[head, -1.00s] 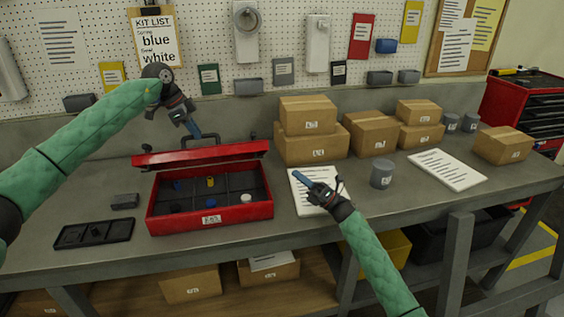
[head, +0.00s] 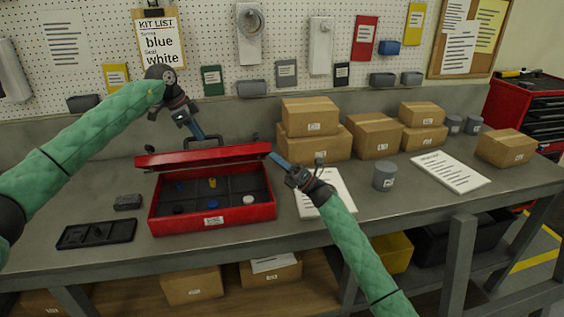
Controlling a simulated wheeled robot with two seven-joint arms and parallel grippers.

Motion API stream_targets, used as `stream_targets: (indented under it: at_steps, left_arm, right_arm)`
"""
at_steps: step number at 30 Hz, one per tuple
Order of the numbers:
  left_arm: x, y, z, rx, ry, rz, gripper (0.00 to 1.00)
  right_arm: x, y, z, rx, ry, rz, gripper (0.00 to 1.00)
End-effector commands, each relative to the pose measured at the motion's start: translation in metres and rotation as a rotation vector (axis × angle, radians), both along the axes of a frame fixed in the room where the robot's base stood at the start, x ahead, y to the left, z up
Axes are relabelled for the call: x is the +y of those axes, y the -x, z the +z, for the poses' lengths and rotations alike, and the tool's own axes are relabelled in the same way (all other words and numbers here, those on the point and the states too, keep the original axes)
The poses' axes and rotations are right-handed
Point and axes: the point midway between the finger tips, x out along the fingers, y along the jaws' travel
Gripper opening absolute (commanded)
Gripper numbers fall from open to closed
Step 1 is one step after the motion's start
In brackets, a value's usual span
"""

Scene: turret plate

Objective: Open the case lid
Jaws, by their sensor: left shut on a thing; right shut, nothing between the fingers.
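The red case (head: 212,221) stands on the bench, with its lid (head: 176,157) raised and tilted over the back part. The dark compartments inside show in front, holding several small parts. My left gripper (head: 203,138) is shut on the lid's dark handle (head: 219,139) at the lid's upper edge. My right gripper (head: 277,160) is shut and empty, with its fingertips close to the lid's right end. I cannot tell whether they touch the lid. The back of the case is hidden behind the lid.
A printed sheet (head: 336,186) lies under my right arm. Cardboard boxes (head: 323,144) and a grey cup (head: 384,176) stand to the right. The kit list (head: 157,40) hangs behind.

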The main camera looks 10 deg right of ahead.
Motion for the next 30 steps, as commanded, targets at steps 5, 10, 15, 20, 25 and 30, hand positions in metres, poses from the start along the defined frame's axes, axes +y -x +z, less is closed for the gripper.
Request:
stream_targets:
  at_steps: [5, 10, 15, 20, 25, 30]
  left_arm:
    - [0.002, -0.001, -0.008, 0.004, -0.006, 0.005, 0.0]
    - [0.002, -0.001, -0.008, 0.005, -0.006, 0.005, 0.0]
    - [0.001, 0.001, -0.01, 0.009, -0.007, 0.002, 0.0]
    - [0.0, 0.002, -0.01, 0.013, -0.007, -0.002, 0.0]
    - [-0.001, 0.003, -0.009, 0.011, -0.007, -0.003, 0.36]
    - [0.0, 0.002, -0.006, 0.009, -0.006, -0.002, 0.36]
  right_arm:
    - [0.0, 0.0, -0.001, 0.0, 0.0, 0.0, 0.0]
    - [0.0, -0.005, 0.008, -0.002, 0.0, -0.001, 0.0]
    - [-0.001, -0.01, 0.015, -0.002, -0.001, -0.003, 0.0]
    - [-0.003, -0.011, 0.017, -0.001, -0.002, -0.007, 0.0]
    - [-0.002, -0.011, 0.018, -0.003, -0.002, -0.007, 0.0]
    - [-0.001, -0.01, 0.018, -0.003, -0.002, -0.005, 0.0]
